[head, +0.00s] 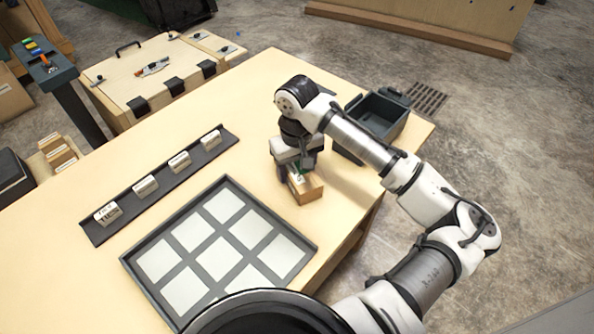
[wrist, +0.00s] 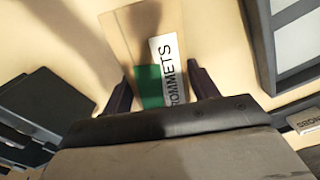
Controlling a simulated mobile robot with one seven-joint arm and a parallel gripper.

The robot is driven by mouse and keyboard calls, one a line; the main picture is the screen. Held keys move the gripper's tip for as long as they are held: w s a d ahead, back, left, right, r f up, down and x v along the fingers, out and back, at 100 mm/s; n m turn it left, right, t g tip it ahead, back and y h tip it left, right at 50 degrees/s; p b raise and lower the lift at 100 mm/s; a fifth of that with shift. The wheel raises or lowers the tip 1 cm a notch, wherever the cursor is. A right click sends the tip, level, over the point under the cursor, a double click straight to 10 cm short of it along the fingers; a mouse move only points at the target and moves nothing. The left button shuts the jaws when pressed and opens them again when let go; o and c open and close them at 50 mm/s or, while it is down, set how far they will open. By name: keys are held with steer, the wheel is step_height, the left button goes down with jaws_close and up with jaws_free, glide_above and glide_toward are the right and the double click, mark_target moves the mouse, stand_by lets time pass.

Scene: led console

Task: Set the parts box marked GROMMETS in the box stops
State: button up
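Whether the box is off the table is hard to tell. A dark flat fixture (head: 347,152), perhaps the box stops, lies behind and right of the box, partly hidden by my arm; it shows left in the wrist view (wrist: 48,108).
A grey bin (head: 378,113) stands behind my forearm. A dark tray with pale squares (head: 131,262) lies at the front left. Behind it a dark rail (head: 92,233) holds several white labelled cards. Bare table lies between tray and gripper.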

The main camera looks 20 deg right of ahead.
steer(key=c, duration=0.7)
steer(key=shift+r, duration=0.1)
